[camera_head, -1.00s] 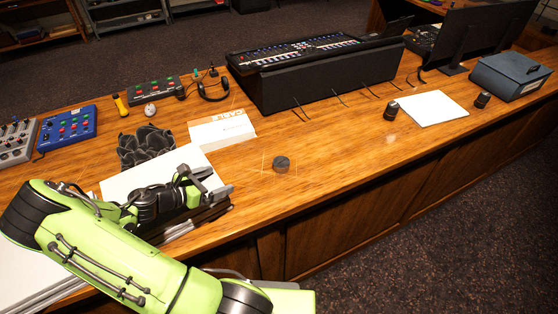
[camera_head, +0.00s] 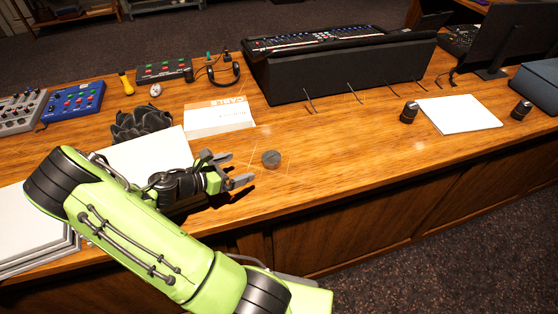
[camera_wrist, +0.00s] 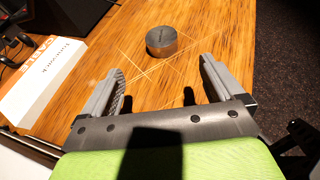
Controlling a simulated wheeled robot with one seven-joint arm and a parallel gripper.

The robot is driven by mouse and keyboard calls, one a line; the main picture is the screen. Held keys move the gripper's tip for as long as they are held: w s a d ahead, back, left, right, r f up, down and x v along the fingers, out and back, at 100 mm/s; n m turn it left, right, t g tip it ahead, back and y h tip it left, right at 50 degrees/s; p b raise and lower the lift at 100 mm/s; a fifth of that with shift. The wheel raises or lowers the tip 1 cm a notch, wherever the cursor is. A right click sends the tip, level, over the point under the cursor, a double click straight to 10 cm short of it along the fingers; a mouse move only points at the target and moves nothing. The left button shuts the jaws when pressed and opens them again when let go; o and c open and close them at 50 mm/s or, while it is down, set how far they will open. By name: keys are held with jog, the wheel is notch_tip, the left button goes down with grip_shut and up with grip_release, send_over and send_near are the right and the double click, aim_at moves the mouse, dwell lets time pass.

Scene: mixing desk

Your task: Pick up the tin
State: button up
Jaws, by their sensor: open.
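The tin is a small, round, dark grey can (camera_head: 271,159) standing on the wooden desk near its front edge. In the wrist view the tin (camera_wrist: 161,41) stands upright just beyond my fingertips, roughly centred between them, with a slot-like mark on its top. My gripper (camera_head: 236,168) is open and empty, just left of the tin in the head view. In the wrist view the two fingers of my gripper (camera_wrist: 161,66) are spread wide and do not touch the tin. Thin light lines cross the desk around the tin.
A white and orange box (camera_head: 219,116) lies behind my gripper, also seen at the wrist view's left. White sheets (camera_head: 140,160) lie beneath my arm. A black glove-like object (camera_head: 141,122) lies behind them. The desk right of the tin is clear up to a dark cylinder (camera_head: 409,112).

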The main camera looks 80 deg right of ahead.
aim_at(269, 158)
jog(key=x, duration=1.3)
jog(key=shift+s+d+f, duration=0.2)
jog(key=shift+s, duration=0.05)
jog(key=shift+w+a, duration=0.1)
jog(key=shift+a, duration=0.05)
jog(key=shift+c, duration=0.9)
jog(key=c, duration=0.9)
